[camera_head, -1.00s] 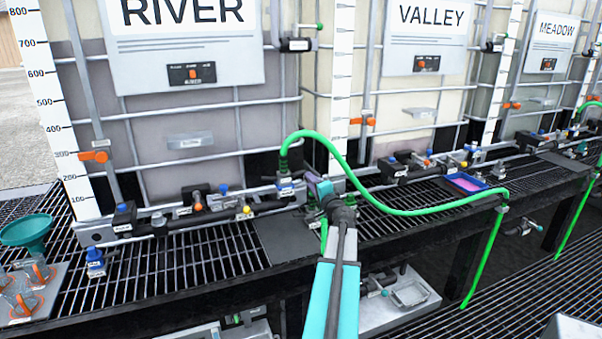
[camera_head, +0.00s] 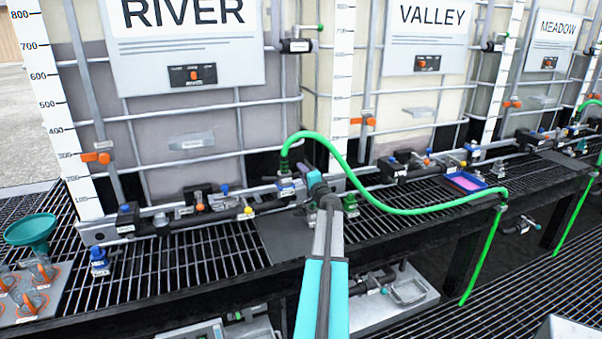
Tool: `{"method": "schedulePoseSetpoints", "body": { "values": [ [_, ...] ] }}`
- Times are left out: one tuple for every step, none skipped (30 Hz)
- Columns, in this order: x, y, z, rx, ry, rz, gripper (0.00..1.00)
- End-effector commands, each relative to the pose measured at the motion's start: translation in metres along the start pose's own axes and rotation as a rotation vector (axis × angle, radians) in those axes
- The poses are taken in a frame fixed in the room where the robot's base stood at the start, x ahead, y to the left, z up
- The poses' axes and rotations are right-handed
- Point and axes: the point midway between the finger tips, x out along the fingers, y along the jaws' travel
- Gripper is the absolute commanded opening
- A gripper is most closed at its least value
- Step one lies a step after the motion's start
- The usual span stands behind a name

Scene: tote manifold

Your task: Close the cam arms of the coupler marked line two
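My teal and grey arm rises from the bottom centre, and my gripper (camera_head: 312,172) is over the near edge of the River tote's pipework. Its fingers are seen from behind and blend with the frame, so I cannot tell whether they are open. A blue-collared coupler (camera_head: 286,186) with a small white label is just left of it, at the lower end of the green hose (camera_head: 345,160). A green fitting (camera_head: 350,204) stands on the grating just right of my wrist. The labels are too small to read, so I cannot tell which coupler is line two. No cam arms are distinguishable.
The River tote (camera_head: 150,140) and Valley tote (camera_head: 390,110) stand behind the black grated bench (camera_head: 200,250). The green hose arches across to the bench's front edge. A blue tray (camera_head: 466,183) is at right. A green funnel (camera_head: 30,231) and a fittings board (camera_head: 60,290) are at left.

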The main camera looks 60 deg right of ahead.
Motion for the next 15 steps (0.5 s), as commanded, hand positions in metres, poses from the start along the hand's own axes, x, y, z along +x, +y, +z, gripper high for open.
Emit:
{"method": "schedulePoseSetpoints", "body": {
  "values": [
    [0.0034, -0.0004, -0.0004, 0.0, 0.0, 0.0, 0.27],
    [0.0043, -0.0003, -0.0003, 0.0, 0.0, 0.0, 0.27],
    [0.0053, -0.0001, -0.0002, 0.0, 0.0, 0.0, 0.27],
    [0.0058, -0.0001, -0.0002, 0.0, 0.0, 0.0, 0.27],
    [0.0062, 0.0, -0.0002, 0.0, 0.0, 0.0, 0.27],
    [0.0064, 0.0001, -0.0001, 0.0, 0.0, 0.0, 0.27],
    [0.0065, 0.0001, -0.0001, 0.0, 0.001, 0.0, 0.27],
    [0.0065, 0.0002, -0.0002, 0.0, 0.001, 0.0, 0.27],
    [0.0064, 0.0002, -0.0002, 0.0, 0.001, 0.0, 0.27],
    [0.0063, 0.0003, -0.0002, 0.0, 0.001, 0.0, 0.27],
    [0.0063, 0.0002, -0.0003, 0.0, 0.001, 0.0, 0.27],
    [0.0062, 0.0002, -0.0003, 0.0, 0.001, 0.0, 0.27],
    [0.0061, 0.0002, -0.0004, 0.0, 0.001, 0.0, 0.27],
    [0.0061, 0.0002, -0.0005, 0.0, 0.001, 0.0, 0.27],
    [0.0061, 0.0002, -0.0005, 0.0, 0.001, 0.0, 0.21]
  ]
}}
